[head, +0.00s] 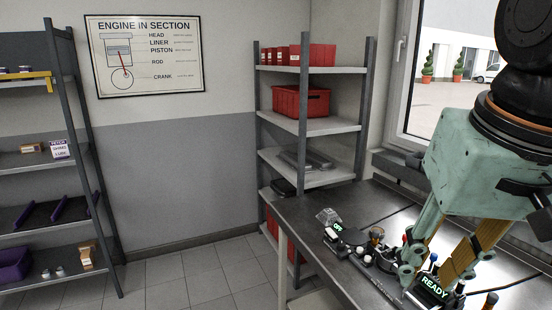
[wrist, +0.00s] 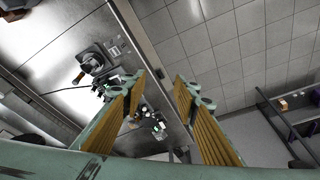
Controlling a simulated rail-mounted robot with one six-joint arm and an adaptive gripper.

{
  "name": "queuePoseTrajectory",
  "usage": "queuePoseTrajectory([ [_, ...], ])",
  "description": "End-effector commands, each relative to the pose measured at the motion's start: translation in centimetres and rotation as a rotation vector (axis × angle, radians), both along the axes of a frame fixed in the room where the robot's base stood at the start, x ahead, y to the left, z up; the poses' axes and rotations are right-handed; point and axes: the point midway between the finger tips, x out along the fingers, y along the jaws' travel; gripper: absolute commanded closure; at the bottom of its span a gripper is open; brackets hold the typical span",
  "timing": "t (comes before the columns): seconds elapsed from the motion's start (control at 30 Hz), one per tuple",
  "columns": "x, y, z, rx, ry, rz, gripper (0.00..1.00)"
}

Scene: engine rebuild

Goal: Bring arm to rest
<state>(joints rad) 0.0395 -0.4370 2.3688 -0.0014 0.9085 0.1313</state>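My gripper (head: 432,262) shows at the right of the head view, pointing down over the bench. It is pale green with ribbed yellow finger pads. In the wrist view my gripper (wrist: 161,100) has its two fingers spread wide apart with nothing between them. The bench and floor show through the gap, so it is open and empty. My arm comes down from the top right corner of the head view, and the gripper covers part of the bench from that camera.
The dark bench (head: 310,222) holds small devices, including a lit READY display (head: 431,287) and a smaller lit display (head: 338,229). A grey shelf unit (head: 312,127) with red bins (head: 300,101) stands behind it. Another shelf (head: 40,160) stands left. A window is at right. The tiled floor (head: 180,275) is clear.

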Motion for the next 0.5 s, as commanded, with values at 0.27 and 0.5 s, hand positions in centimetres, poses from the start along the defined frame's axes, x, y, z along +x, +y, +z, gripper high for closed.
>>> queuePoseTrajectory([
  [0.27,-4.6,0.8,-1.9,-0.023,-0.024,0.092,0.72],
  [0.5,-7.2,1.2,-3.2,-0.038,-0.038,0.148,0.72],
])
